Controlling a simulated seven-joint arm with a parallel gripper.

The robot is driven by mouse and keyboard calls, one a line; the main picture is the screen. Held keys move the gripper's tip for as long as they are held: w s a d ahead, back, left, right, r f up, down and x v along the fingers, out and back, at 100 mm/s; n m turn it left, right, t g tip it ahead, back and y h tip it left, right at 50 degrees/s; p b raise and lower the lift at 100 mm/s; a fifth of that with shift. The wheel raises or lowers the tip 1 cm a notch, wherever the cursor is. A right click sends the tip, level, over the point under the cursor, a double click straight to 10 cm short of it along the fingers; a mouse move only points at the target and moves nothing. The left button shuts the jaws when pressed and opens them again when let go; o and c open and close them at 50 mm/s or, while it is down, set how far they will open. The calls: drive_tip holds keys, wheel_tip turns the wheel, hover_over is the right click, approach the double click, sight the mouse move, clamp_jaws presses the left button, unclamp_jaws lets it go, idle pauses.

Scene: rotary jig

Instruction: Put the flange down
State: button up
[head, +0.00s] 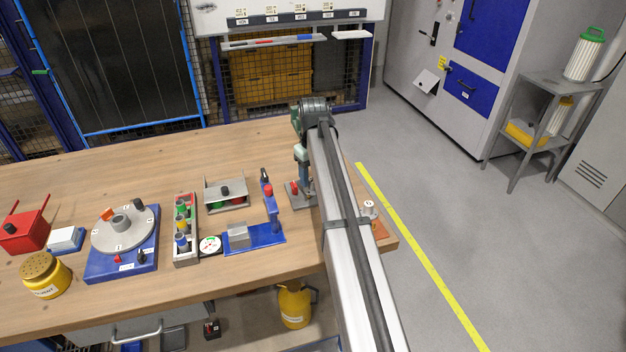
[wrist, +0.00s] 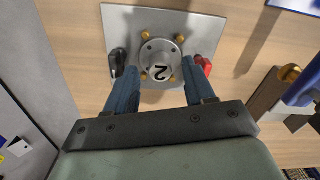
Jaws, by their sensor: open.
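The flange (wrist: 160,58) is a round grey metal disc with a hub marked "2". In the wrist view it sits on a light metal plate (wrist: 205,25) among several brass pins, with a black clamp or knob on its left and a red one on its right. My gripper (wrist: 159,72) is open, its two blue fingers on either side of the flange, with gaps showing. In the head view my gripper (head: 302,168) is over the plate (head: 298,202) near the table's right end; my arm hides much of it, and the flange there cannot be made out.
A rotary jig (head: 122,228) on a blue base stands at the left. Between lie a rack of coloured cylinders (head: 184,228), a dial gauge (head: 210,245) and a blue fixture (head: 262,236). A small numbered part (head: 369,208) is right of my arm.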

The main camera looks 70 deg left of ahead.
wheel_tip(320, 180, up, 10)
idle(0.4)
idle(2.0)
